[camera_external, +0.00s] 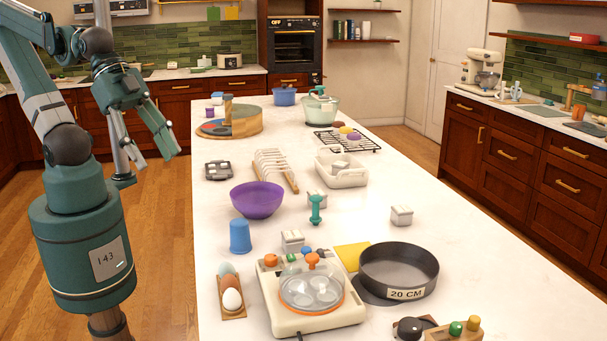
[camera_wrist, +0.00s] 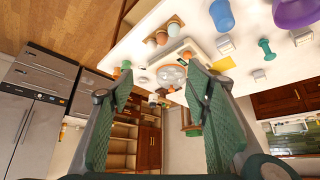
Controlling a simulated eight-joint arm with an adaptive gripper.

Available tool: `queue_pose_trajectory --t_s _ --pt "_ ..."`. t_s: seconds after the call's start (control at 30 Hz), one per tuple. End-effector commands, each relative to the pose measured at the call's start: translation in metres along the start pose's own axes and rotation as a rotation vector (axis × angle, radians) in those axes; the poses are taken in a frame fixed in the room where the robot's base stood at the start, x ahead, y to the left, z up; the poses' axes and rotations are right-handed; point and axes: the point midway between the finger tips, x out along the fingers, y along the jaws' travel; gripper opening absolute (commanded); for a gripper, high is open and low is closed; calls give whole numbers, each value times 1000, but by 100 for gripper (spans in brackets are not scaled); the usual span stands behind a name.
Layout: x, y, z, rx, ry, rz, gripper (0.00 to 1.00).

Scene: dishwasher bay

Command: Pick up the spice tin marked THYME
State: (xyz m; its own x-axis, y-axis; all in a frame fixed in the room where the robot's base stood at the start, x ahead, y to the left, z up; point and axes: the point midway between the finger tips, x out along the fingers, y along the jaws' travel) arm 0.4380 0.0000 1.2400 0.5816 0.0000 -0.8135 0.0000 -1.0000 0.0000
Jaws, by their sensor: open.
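Several small pale grey box-shaped tins stand on the white island. In the external view one is beside the cooker-like appliance (camera_external: 292,240), one is behind the green dumbbell-shaped piece (camera_external: 316,208), and one stands alone to the right (camera_external: 402,215). No lettering on them is legible, so I cannot tell which is marked THYME. The wrist view shows pale tins at the upper right (camera_wrist: 225,44), (camera_wrist: 259,75). My gripper (camera_external: 154,160) is raised left of the island, apart from the tins. In the wrist view my gripper (camera_wrist: 160,72) is open and empty.
Near the tins are a blue cup (camera_external: 240,237), a purple bowl (camera_external: 257,200), eggs in a holder (camera_external: 232,300), a cream appliance (camera_external: 310,325) and a dark round pan (camera_external: 398,272). The island's right side is largely clear.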

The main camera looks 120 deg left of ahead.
Motion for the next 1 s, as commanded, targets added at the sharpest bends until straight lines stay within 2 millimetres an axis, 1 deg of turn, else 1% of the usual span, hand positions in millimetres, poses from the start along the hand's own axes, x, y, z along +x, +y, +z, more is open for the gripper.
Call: queue_pose_trajectory --t_s 0.37,0.57,0.77,1.0 --pt "0 0 0 -2 0 0 51" --pt "2 -6 -5 -40 -10 -5 51" --pt "8 -20 -18 -150 -38 -16 51" --pt "21 -47 -40 -347 -83 -37 51"
